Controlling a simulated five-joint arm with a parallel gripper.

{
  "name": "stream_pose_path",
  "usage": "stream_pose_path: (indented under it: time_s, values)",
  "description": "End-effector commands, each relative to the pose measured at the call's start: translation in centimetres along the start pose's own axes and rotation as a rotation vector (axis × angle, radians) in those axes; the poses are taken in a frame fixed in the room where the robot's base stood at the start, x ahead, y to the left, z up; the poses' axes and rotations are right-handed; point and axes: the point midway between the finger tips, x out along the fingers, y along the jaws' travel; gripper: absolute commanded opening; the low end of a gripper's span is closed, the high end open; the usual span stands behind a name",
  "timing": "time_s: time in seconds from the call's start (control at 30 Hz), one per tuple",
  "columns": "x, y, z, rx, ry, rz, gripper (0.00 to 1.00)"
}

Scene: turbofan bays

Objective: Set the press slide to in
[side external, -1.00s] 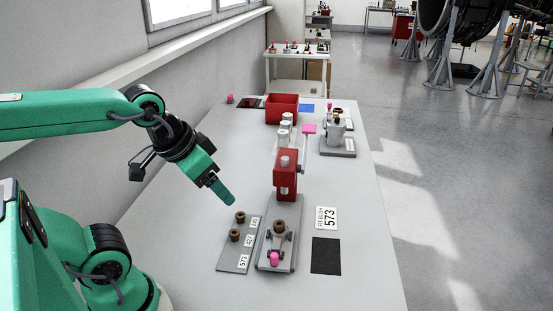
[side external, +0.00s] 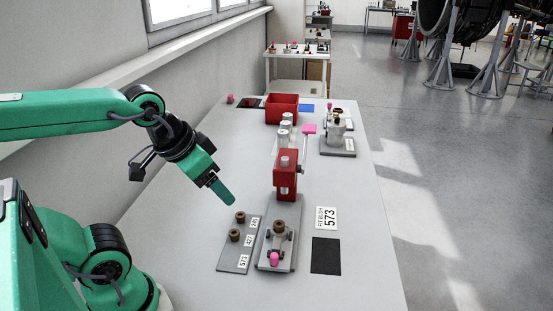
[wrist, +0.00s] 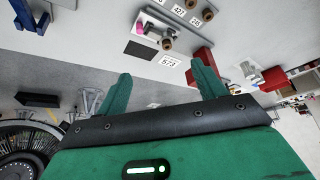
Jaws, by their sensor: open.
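The press is a red upright block (side external: 287,168) on a long grey base (side external: 294,235). The slide (side external: 281,243) lies on the front part of the base, out in front of the red block, with a pink knob (side external: 274,259) at its near end. A brown bushing (side external: 280,227) sits on the slide. In the wrist view the pink knob (wrist: 141,28), bushing (wrist: 167,44) and red block (wrist: 201,58) show near the top. My gripper (side external: 226,197) is open and empty, in the air to the left of the press. Its two fingers (wrist: 162,76) stand apart in the wrist view.
A grey plate (side external: 238,256) with brown bushings and number labels lies left of the press. A "573" card (side external: 326,218) and a black mat (side external: 326,256) lie to its right. A pink-topped lever (side external: 309,129), red bin (side external: 281,107) and grey fixture (side external: 338,146) stand behind.

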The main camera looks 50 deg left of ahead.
Motion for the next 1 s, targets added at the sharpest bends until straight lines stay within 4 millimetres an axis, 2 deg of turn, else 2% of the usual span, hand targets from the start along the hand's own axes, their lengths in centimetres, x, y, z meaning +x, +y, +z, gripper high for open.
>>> stream_pose_path:
  time_s: [0.03,0.17,0.2,0.37,0.53,1.0]
  values:
    - [0.0,0.0,0.0,0.0,0.0,0.0,0.67]
    - [0.1,0.0,-0.1,-0.006,-0.003,0.0,0.42]
    - [0.1,0.1,-0.1,-0.012,-0.006,0.001,0.39]
    - [0.7,0.3,-0.5,-0.066,-0.034,0.004,0.39]
    - [2.2,0.7,-1.4,-0.185,-0.093,0.003,0.39]
    - [8.7,3.0,-3.4,-0.622,-0.297,-0.076,0.39]
